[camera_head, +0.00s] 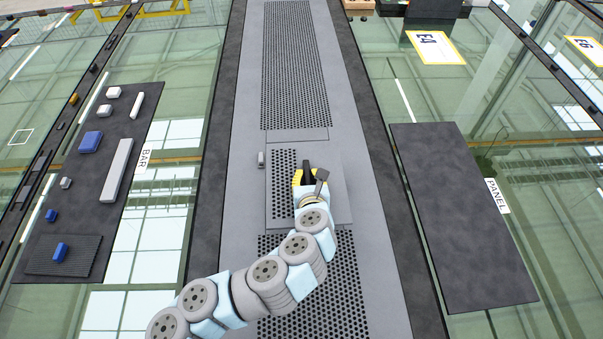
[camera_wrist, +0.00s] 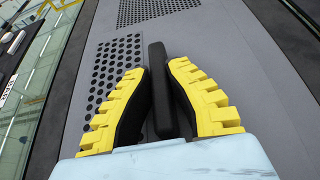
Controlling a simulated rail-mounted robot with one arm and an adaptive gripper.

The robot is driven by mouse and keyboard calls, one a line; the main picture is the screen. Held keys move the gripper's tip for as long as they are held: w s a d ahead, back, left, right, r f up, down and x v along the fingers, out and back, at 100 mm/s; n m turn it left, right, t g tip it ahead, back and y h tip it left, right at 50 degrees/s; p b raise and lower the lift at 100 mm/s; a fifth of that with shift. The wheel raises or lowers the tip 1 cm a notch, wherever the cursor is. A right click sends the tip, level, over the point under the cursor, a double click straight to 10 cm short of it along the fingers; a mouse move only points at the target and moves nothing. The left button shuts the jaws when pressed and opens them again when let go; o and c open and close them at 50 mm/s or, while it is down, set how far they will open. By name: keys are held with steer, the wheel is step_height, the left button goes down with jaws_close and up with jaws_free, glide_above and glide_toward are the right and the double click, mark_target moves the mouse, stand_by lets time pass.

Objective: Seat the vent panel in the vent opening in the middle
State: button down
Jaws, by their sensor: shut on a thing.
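The vent panel (camera_head: 283,210) is a grey plate with a perforated field, over the middle of the long grey deck in the head view. It also shows in the wrist view (camera_wrist: 117,68), where its holes lie left of the handle. My gripper (camera_head: 309,175) is shut on the panel's dark upright handle (camera_wrist: 158,85), with a yellow-backed finger on each side. The vent opening cannot be made out; the panel and my arm cover that area. I cannot tell whether the panel lies flush or sits slightly raised.
Perforated grilles (camera_head: 295,65) lie beyond and in front of the panel. A small grey piece (camera_head: 261,159) stands at its left. A dark BAR board (camera_head: 88,190) with several blocks lies left; an empty dark PANEL board (camera_head: 460,215) lies right. Glazing surrounds them.

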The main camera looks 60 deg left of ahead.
mark_target(304, 165)
steer(key=x, duration=0.6)
steer(key=shift+s+f+b, duration=0.15)
steer(key=shift+b, duration=0.2)
steer(key=a+f, duration=0.2)
steer(key=w+a+f, duration=0.1)
steer(key=a+f, duration=0.1)
steer(key=f, duration=0.1)
steer(key=shift+w+a+f+b, duration=0.1)
steer(key=shift+w+a+b, duration=0.05)
steer(key=shift+b, duration=0.25)
steer(key=shift+a+f, duration=0.1)
steer(key=shift+f, duration=1.6)
steer(key=shift+f, duration=0.15)
steer(key=c, duration=1.2)
jaws_free()
